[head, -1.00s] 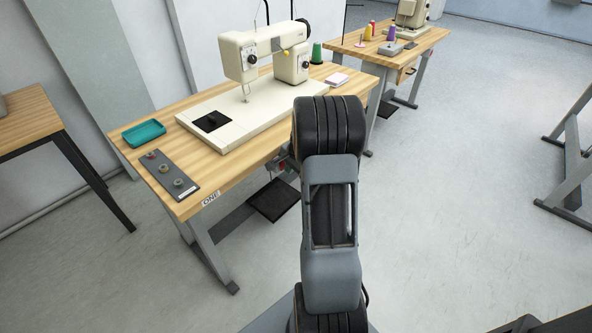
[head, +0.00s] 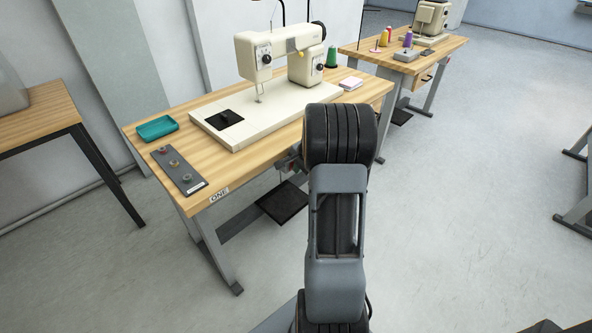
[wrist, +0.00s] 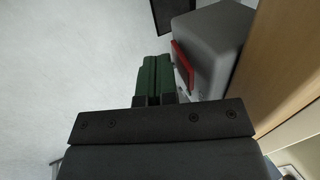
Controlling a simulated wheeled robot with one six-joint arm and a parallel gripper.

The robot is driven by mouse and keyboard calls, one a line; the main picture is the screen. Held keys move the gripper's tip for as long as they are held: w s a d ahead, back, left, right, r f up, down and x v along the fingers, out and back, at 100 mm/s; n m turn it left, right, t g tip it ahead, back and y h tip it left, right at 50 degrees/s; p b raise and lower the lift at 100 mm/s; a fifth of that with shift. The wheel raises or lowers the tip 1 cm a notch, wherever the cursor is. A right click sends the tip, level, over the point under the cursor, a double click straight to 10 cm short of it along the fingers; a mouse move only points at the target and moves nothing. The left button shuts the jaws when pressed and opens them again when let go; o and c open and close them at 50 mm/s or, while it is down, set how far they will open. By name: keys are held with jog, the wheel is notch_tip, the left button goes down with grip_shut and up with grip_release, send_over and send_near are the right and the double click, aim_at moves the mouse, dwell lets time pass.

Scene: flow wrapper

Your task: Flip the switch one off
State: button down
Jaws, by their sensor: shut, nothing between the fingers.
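The table labelled ONE (head: 219,194) carries a cream sewing machine (head: 305,68). A grey switch box (wrist: 222,45) with a red part (wrist: 183,63) is under the table's wooden edge in the wrist view. In the head view, only a small part of the box (head: 291,163) shows beside my arm. My gripper (wrist: 153,60) has green fingers, shut and empty, just left of the red part. A narrow gap seems to lie between them; I cannot tell their depth difference. In the head view my gripper is hidden behind my arm. The switch position is not readable.
The wooden table edge (wrist: 285,65) runs along the right of the wrist view. A dark pedal (head: 282,203) is below the table. A teal tray (head: 157,128) and a grey panel with knobs (head: 179,171) lie on top.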

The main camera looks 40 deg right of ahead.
jog(key=shift+a+r+p, duration=0.1)
jog(key=shift+r+p, duration=0.55)
jog(key=shift+r, duration=0.1)
jog(key=s+d+r+p, duration=0.1)
jog(key=s+r, duration=0.6)
jog(key=s, duration=0.2)
jog(key=shift+s+r, duration=0.25)
jog(key=shift+r, duration=0.1)
jog(key=shift+d, duration=0.1)
dwell(0.4)
